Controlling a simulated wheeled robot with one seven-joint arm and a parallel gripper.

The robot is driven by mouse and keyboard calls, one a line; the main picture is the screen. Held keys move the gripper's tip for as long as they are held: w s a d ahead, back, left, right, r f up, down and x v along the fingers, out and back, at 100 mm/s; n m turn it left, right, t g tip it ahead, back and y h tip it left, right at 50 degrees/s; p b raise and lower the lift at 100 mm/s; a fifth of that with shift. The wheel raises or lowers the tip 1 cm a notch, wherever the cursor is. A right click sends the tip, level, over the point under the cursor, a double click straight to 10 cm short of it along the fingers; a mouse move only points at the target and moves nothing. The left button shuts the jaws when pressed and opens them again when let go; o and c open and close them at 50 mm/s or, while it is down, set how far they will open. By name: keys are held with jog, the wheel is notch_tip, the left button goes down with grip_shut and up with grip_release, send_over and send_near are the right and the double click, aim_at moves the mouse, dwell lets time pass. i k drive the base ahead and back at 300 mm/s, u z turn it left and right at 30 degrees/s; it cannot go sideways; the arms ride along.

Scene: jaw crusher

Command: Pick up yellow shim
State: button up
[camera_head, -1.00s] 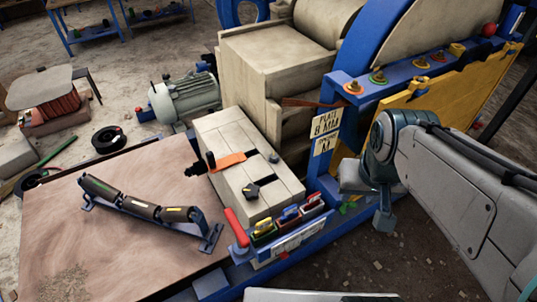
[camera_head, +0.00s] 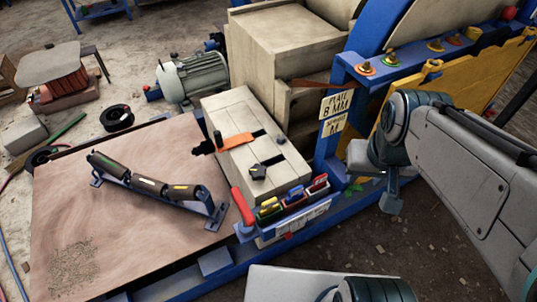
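Several coloured shims stand close together in a blue rack (camera_head: 290,218) at the front corner of the crusher. The yellow shim (camera_head: 268,203) appears to be at the left of the row, beside blue and red pieces; at this size their edges are hard to separate. My arm comes in from the right. Its end, my gripper (camera_head: 391,198), is only partly visible below the teal wrist joint, to the right of the rack and apart from it. The wrist hides most of it, so its opening does not show. I see nothing held.
A red handle (camera_head: 243,206) rises just left of the shims. A beige block (camera_head: 265,160) with an orange strap stands behind them. A roller frame (camera_head: 155,190) lies on the brown board (camera_head: 75,215).

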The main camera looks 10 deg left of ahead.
aim_at(267, 207)
jog(key=z, duration=1.7)
jog(key=k, duration=1.1)
jog(key=u, duration=1.1)
jog(key=i, duration=0.5)
